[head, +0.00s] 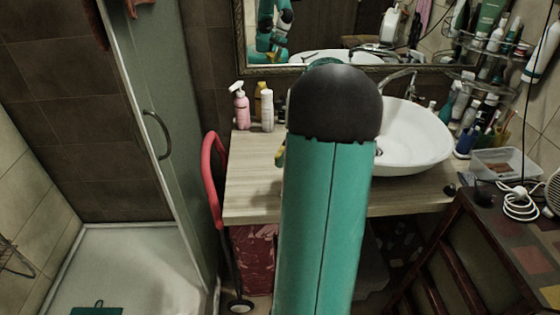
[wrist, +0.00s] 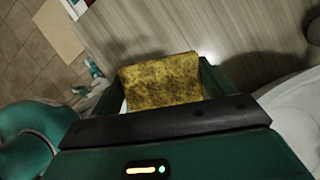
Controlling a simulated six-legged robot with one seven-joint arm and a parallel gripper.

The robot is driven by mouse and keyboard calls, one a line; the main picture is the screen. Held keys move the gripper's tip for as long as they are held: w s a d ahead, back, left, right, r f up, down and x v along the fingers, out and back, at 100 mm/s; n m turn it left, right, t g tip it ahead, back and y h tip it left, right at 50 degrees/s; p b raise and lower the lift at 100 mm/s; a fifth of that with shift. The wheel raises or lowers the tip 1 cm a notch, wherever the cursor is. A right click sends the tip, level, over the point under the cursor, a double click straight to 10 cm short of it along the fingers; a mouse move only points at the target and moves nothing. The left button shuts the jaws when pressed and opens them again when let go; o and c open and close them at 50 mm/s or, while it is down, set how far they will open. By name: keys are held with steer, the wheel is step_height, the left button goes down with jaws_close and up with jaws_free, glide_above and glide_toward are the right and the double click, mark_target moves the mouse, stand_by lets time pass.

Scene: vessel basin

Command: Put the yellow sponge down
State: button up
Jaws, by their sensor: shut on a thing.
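The yellow sponge (wrist: 160,82) is in the wrist view, rough and speckled with dark patches. My gripper (wrist: 163,88) is shut on it, with a green finger at each side. The sponge is over the light wood-grain countertop (wrist: 240,30); I cannot tell whether it touches the surface. In the head view my green arm covers the gripper. Only a small yellow patch, likely the sponge's edge (head: 280,156), shows left of the arm above the countertop (head: 253,185).
A white basin (head: 415,145) stands on the counter's right side. A pink pump bottle (head: 241,108) and other bottles stand at the back left. The counter's left front is clear. A red-framed cart (head: 211,165) is beside the counter, and a chair (head: 450,260) stands at front right.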

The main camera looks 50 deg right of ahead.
steer(key=w+d+f, duration=0.1)
steer(key=f, duration=0.1)
steer(key=w+d+f, duration=0.3)
steer(key=w+f, duration=0.1)
steer(key=f, duration=0.1)
steer(key=shift+w+d, duration=0.25)
steer(key=shift+d, duration=0.05)
steer(key=shift+f, duration=1.5)
steer(key=shift+f, duration=0.15)
steer(key=o, duration=0.9)
steer(key=v, duration=1.2)
steer(key=w+a+r+n, duration=0.3)
steer(key=a+r+n, duration=0.1)
steer(key=a, duration=0.3)
steer(key=w+a+r+n, duration=0.2)
steer(key=a+r+n, duration=0.1)
steer(key=a, duration=0.5)
steer(key=a+r+n+h, duration=0.1)
steer(key=a+r+n, duration=0.3)
steer(key=a+n, duration=0.7)
steer(key=s+a+n, duration=0.7)
steer(key=a, duration=0.5)
steer(key=s+a+n+t, duration=0.1)
steer(key=s+a+n, duration=0.6)
steer(key=a, duration=0.5)
steer(key=shift+s+f, duration=0.2)
steer(key=shift+f, duration=0.15)
